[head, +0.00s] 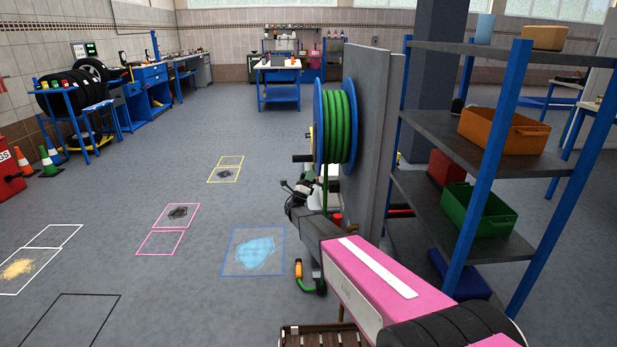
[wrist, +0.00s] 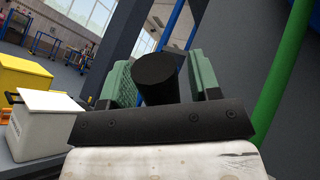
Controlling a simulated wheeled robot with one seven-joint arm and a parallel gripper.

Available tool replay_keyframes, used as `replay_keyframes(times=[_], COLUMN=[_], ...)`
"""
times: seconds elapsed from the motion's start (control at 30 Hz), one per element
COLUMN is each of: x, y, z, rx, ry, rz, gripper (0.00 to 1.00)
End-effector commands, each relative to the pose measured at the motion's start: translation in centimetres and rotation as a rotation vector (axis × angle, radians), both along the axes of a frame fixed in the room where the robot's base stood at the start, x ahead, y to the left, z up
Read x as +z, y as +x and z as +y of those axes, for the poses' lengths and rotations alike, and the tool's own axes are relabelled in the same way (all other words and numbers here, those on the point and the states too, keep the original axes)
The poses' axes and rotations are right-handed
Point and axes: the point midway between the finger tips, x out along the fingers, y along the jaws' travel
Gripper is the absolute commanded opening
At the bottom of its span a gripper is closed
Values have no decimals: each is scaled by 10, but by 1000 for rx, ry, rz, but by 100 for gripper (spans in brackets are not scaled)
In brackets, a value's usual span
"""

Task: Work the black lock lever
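In the wrist view, a black cylindrical grip (wrist: 155,78), which looks like the lever's end, stands between the two green-padded fingers of my gripper (wrist: 163,82). In the head view, my gripper (head: 306,185) is low beside the reel of green hose (head: 340,127), at the end of my pink arm. A black handle (head: 302,158) sticks out left of the reel, just above the gripper. The lever's base is hidden.
A grey panel (head: 367,125) stands right of the reel. A blue-posted shelf (head: 455,140) with orange and green bins is close on the right. A white box (wrist: 43,125) and a yellow box (wrist: 22,80) are left in the wrist view.

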Motion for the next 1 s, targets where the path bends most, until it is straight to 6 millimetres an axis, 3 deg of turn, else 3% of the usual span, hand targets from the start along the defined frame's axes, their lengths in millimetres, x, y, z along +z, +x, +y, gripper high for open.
replay_keyframes(times=[0.27, 0.7, 1.0], x=[-6, -61, -78], y=[-5, -47, -60], z=[3, 35, 44], rx=[0, 2, 0], ry=[1, 0, 0], rz=[0, 1, 0], gripper=[57, 57, 57])
